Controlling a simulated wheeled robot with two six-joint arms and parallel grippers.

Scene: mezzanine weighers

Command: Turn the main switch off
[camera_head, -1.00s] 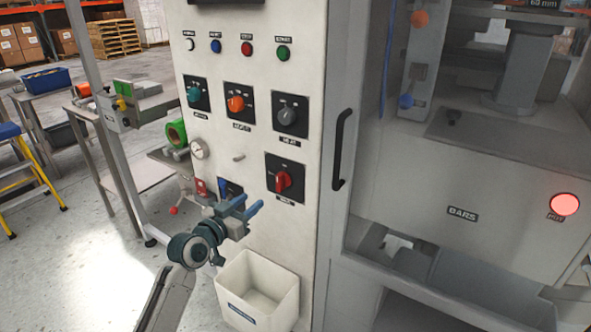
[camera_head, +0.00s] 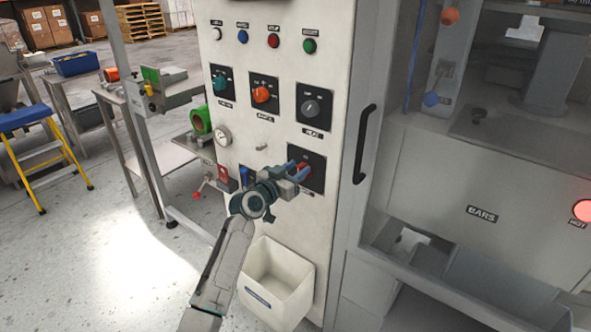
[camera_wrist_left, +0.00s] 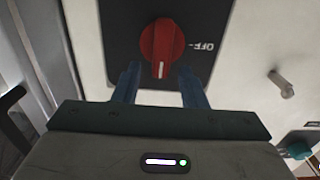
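The main switch is a red rotary knob (camera_head: 305,171) on a black plate (camera_head: 317,158) at the lower right of the white panel. In the left wrist view the red knob (camera_wrist_left: 162,42) has a white pointer mark aimed down toward my gripper, and the word OFF is on the plate to its right. My left gripper (camera_head: 299,173) is at the switch and partly covers it in the head view. In the left wrist view its blue fingers (camera_wrist_left: 159,74) are apart, with tips on both sides of the knob's lower end. Contact cannot be told. My right gripper is not in view.
Above the switch are a grey knob (camera_head: 311,108), an orange knob (camera_head: 261,94) and a teal knob (camera_head: 220,83). A white bin (camera_head: 276,283) is below, and a black door handle (camera_head: 364,147) to the right.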

